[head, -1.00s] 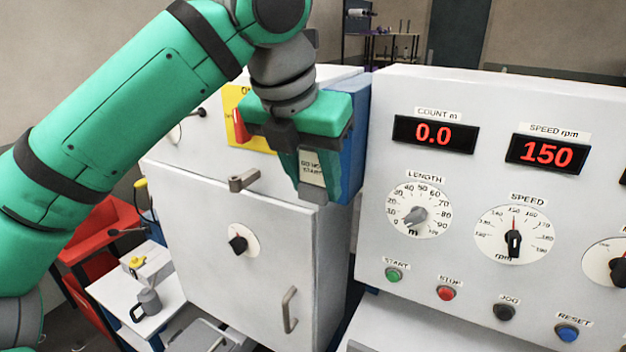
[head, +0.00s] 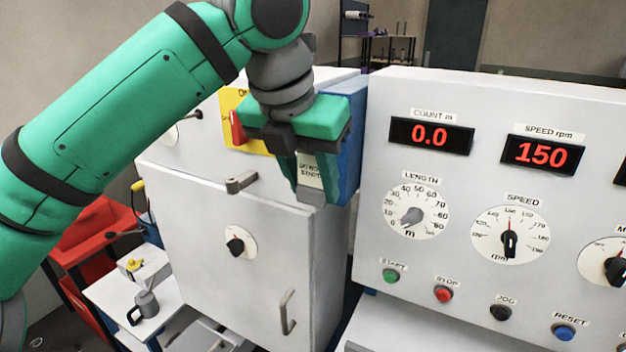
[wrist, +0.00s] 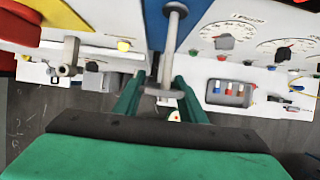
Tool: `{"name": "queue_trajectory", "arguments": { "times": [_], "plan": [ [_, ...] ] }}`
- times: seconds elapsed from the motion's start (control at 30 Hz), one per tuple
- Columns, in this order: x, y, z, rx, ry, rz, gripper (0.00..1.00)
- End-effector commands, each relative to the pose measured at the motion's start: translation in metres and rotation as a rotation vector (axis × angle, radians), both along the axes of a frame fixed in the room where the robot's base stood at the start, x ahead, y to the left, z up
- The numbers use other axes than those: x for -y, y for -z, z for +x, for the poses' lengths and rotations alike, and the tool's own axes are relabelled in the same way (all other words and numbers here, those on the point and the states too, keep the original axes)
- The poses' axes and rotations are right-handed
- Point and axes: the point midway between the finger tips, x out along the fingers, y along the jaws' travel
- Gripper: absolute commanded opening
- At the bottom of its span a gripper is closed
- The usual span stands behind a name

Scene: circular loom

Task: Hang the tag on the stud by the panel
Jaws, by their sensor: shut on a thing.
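The tag (head: 309,171) is a pale card with dark lettering, partly hidden between the fingers in the head view. My gripper (head: 318,188) is shut on it and points down in front of the blue post (head: 355,130), between cabinet and panel. In the wrist view, a grey metal stud (wrist: 170,50) with a rounded crosspiece runs against the blue post, just beyond my green fingers (wrist: 160,103). The stud is hidden behind my gripper in the head view. I cannot tell whether the tag touches the stud.
The control panel (head: 470,190) with displays, dials and buttons stands close on the right. The grey cabinet (head: 260,270) has a protruding latch (head: 241,182) and handle (head: 288,312).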

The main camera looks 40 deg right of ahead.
Motion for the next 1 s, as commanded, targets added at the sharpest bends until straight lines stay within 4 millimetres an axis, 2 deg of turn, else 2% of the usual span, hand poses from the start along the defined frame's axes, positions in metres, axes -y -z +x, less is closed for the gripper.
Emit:
{"name": "queue_trajectory", "arguments": {
  "times": [0.3, 0.33, 0.4, 0.73, 1.0],
  "plan": [
    [0.001, 0.003, -0.001, -0.002, 0.004, 0.006, 0.10],
    [0.001, 0.004, -0.001, -0.002, 0.004, 0.006, 0.44],
    [0.001, 0.003, -0.001, -0.001, 0.004, 0.005, 0.59],
    [-0.001, 0.001, -0.001, 0.000, 0.002, 0.003, 0.59],
    [-0.013, -0.017, -0.005, 0.000, 0.000, 0.001, 0.59]
  ]
}}
